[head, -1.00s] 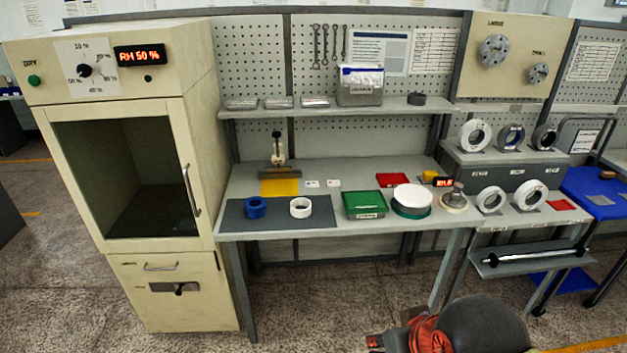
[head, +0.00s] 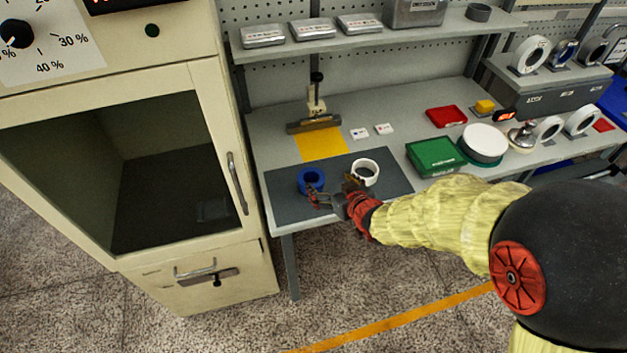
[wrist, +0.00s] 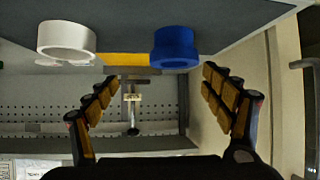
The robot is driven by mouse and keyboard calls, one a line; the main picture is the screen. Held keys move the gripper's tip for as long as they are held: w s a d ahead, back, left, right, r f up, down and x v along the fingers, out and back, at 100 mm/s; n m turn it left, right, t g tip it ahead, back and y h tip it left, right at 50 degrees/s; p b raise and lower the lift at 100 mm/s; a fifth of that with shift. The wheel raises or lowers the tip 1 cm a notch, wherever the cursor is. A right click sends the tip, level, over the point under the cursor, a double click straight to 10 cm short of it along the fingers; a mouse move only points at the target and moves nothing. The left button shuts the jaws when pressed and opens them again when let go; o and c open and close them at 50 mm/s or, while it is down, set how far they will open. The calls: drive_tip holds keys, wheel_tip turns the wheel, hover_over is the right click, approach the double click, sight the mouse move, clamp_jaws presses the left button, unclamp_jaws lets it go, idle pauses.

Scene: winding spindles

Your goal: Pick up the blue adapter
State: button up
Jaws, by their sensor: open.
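The blue adapter (head: 303,183) is a short flanged ring standing on the dark grey mat (head: 285,205), near the mat's left side. My gripper (head: 334,191) is open and empty at the front of the mat, just right of and in front of the adapter. One finger overlaps the adapter's lower edge in the head view; I cannot tell whether it touches. In the wrist view, which looks upside down, the blue adapter (wrist: 174,47) lies beyond the open fingers (wrist: 158,80), nearer the right finger, and not between them.
A white ring (head: 367,165) stands on the mat close to the right of the blue one, partly behind my gripper. A yellow sheet (head: 320,145) and a clamp stand (head: 314,122) are behind. A green box (head: 433,157) is to the right, and the beige cabinet (head: 215,150) to the left.

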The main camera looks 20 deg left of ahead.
sight(316, 184)
drive_tip(key=a, duration=0.1)
drive_tip(key=a+f, duration=0.1)
drive_tip(key=a, duration=0.1)
drive_tip(key=shift+s+a+f+y, duration=0.1)
drive_tip(key=shift+s+f+y, duration=0.05)
drive_tip(key=shift+f+y, duration=0.2)
drive_tip(key=shift+n, duration=0.3)
drive_tip(key=b+x, duration=0.1)
drive_tip(key=x, duration=0.3)
drive_tip(key=b+x, duration=0.1)
drive_tip(key=x, duration=0.1)
drive_tip(key=shift+w+f+b, duration=0.25)
drive_tip(key=shift+f+b, duration=0.1)
drive_tip(key=shift+f, duration=0.15)
drive_tip(key=shift+w+a, duration=0.1)
drive_tip(key=shift+w, duration=0.1)
drive_tip(key=shift+c, duration=0.6)
drive_tip(key=c, duration=1.1)
drive_tip(key=shift+c, duration=0.3)
